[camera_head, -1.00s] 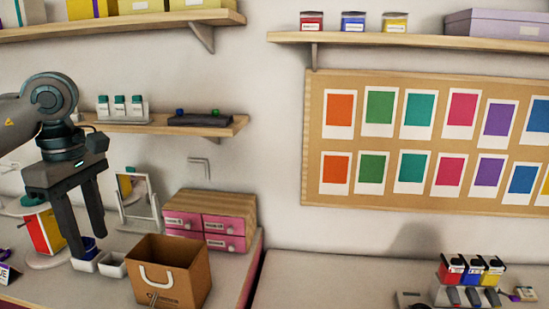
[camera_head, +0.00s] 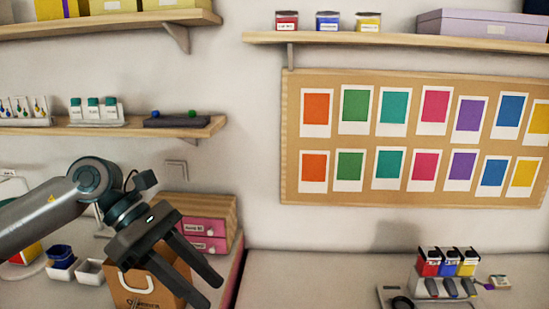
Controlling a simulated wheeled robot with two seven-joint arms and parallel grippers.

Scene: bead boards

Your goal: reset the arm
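My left arm comes in from the left in the head view. Its gripper (camera_head: 202,277) is open, with two dark fingers spread apart and nothing between them. It is tilted, fingers pointing down and to the right. It is in front of a brown paper bag (camera_head: 136,295) with a white handle and hides part of it. It also covers part of the pink drawer box (camera_head: 207,243). My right gripper is not in view.
Small white bins (camera_head: 90,271) stand left of the bag. A rack with red, blue and yellow containers (camera_head: 446,262) stands on the right table (camera_head: 320,285), whose left part is clear. A wall shelf (camera_head: 180,125) is above the arm. A colour-card board (camera_head: 290,140) hangs behind.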

